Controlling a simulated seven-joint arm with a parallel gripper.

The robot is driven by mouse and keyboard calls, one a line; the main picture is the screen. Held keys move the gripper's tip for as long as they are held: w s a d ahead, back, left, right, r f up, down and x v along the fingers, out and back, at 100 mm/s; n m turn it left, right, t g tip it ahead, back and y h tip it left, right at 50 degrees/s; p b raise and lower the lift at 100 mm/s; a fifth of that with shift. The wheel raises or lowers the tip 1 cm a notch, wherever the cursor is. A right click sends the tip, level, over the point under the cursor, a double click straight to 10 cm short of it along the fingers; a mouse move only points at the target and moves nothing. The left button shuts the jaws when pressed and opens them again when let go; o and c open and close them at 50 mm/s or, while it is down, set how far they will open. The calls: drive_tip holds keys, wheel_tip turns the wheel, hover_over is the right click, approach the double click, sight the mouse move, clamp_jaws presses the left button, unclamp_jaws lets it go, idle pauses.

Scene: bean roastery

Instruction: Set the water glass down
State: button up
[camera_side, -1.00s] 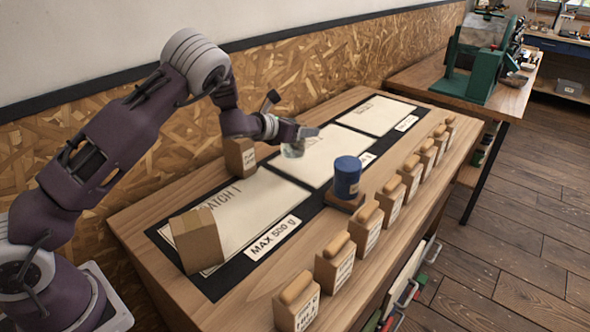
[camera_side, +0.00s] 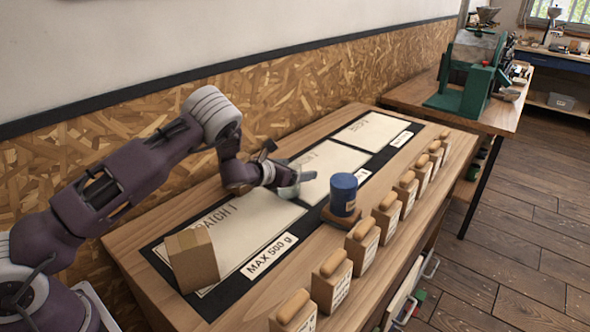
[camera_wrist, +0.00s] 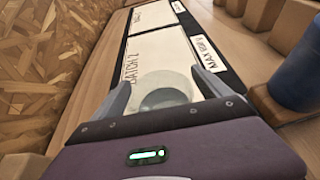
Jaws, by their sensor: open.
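The water glass (camera_wrist: 163,88) is clear and stands between the two fingers of my gripper (camera_wrist: 163,92) in the wrist view. The fingers are open on either side of it. The glass appears to rest on the mat near the "BATCH 2" sheet (camera_wrist: 160,58); its base is partly hidden by my gripper. In the side view, my gripper (camera_side: 292,178) is low over the board, by the gap between the "BATCH 1" sheet (camera_side: 245,215) and the second sheet. The glass (camera_side: 284,179) is only faintly visible there.
A blue canister (camera_side: 343,195) stands on a wooden block close to the right of my gripper. Several wooden blocks (camera_side: 365,243) line the front edge. A cardboard box (camera_side: 192,260) sits on the near sheet. The far sheet (camera_side: 372,131) is clear.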

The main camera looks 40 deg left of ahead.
drive_tip(key=v, duration=1.2)
drive_tip(key=s+r+n+g+y, duration=0.3)
drive_tip(key=s+r+n, duration=0.4)
drive_tip(key=r+n, duration=0.9)
drive_tip(key=s+d+n+g+h, duration=0.1)
drive_tip(key=s+d+n, duration=0.2)
drive_tip(key=s+n, duration=0.3)
drive_tip(key=s+d+r+n+g+h, duration=0.1)
drive_tip(key=s+d+n, duration=0.3)
drive_tip(key=s, duration=1)
drive_tip(key=s+d+n+g+h, duration=0.1)
drive_tip(key=s+d+n+g, duration=0.2)
drive_tip(key=s+n, duration=0.7)
drive_tip(key=shift+s+d+r, duration=0.4)
drive_tip(key=shift+s+d, duration=0.1)
drive_tip(key=shift+d, duration=0.1)
